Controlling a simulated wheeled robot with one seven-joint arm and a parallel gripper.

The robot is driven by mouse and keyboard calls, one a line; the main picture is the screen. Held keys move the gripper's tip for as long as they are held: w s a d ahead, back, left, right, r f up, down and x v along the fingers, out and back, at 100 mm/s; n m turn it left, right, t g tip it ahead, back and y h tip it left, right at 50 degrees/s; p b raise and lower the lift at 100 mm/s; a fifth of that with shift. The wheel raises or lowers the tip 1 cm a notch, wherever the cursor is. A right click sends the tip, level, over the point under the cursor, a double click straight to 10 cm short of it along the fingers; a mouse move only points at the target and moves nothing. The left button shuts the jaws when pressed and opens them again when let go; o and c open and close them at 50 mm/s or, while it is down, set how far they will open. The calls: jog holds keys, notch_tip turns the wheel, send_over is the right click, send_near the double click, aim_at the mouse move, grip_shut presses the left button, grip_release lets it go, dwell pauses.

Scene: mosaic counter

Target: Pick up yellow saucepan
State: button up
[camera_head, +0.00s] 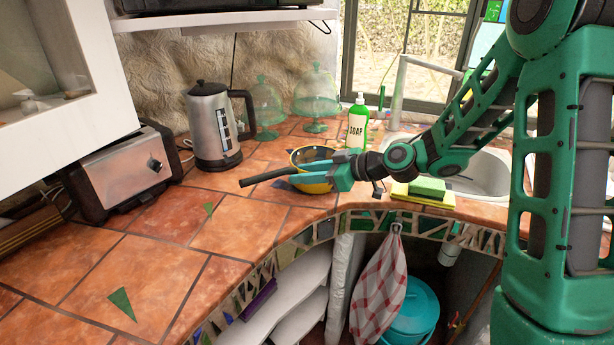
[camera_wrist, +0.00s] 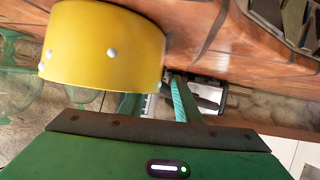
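The yellow saucepan (camera_head: 312,188) stands on the tiled counter near its front edge, with its dark handle (camera_head: 265,177) pointing left. My gripper (camera_head: 328,172) is at the right front side of the pan, low over the counter and overlapping its rim in the head view. In the wrist view the pan's yellow wall (camera_wrist: 105,45) fills the upper left, just beyond my fingers (camera_wrist: 158,100). The fingers stand apart with a visible gap and nothing held between them. The handle is not clearly seen in the wrist view, and I cannot tell whether a finger touches the pan.
A kettle (camera_head: 213,128) and a toaster (camera_head: 118,175) stand to the left. A soap bottle (camera_head: 357,128) and glass domes (camera_head: 316,95) stand behind. Sponges (camera_head: 425,190) lie by the sink (camera_head: 485,172) at right. The counter's front left is clear.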

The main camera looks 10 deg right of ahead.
jog(key=shift+s+f, duration=0.1)
grip_shut()
jog(key=shift+r, duration=0.2)
dwell(0.8)
